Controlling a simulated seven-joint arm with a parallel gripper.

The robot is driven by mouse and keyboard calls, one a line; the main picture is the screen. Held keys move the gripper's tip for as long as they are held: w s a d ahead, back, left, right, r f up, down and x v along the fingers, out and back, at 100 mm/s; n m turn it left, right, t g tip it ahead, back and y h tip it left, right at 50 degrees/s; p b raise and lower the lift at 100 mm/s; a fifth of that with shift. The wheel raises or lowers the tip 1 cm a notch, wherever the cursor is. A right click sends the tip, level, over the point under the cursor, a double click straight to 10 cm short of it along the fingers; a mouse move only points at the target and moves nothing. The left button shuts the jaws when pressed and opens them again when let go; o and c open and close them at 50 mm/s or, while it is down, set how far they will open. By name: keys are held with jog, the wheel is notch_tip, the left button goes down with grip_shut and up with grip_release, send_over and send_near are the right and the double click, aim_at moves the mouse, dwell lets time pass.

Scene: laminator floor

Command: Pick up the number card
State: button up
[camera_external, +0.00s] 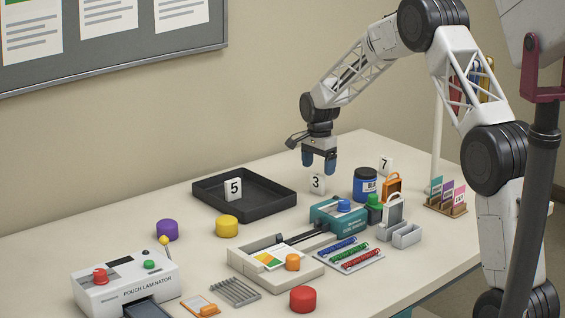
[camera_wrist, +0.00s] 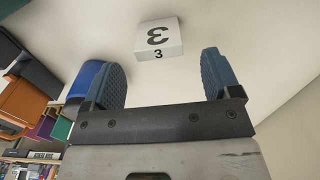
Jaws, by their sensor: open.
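Several small white number blocks stand upright in the external view: one marked 3 (camera_external: 317,184) on the table, one marked 5 (camera_external: 233,188) at the black tray, and one marked 7 (camera_external: 386,165) behind the blue jar. My gripper (camera_external: 319,163) is open and empty, fingers pointing down, just above the 3. In the wrist view the 3 block (camera_wrist: 159,40) shows its top and one face, both marked 3. It appears beyond and between the blue fingertips of my gripper (camera_wrist: 162,70), with no contact visible.
A black tray (camera_external: 205,204) lies to the left of the 3. A blue jar (camera_external: 366,184) stands close to its right and appears behind the left finger in the wrist view (camera_wrist: 88,78). A teal device (camera_external: 338,216) is in front. The table behind the 3 is clear.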

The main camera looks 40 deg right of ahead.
aim_at(318, 174)
jog(key=shift+f, duration=0.1)
jog(key=shift+a+f, duration=0.2)
jog(key=shift+f, duration=2.35)
jog(key=shift+c, duration=0.2)
jog(key=c, duration=1)
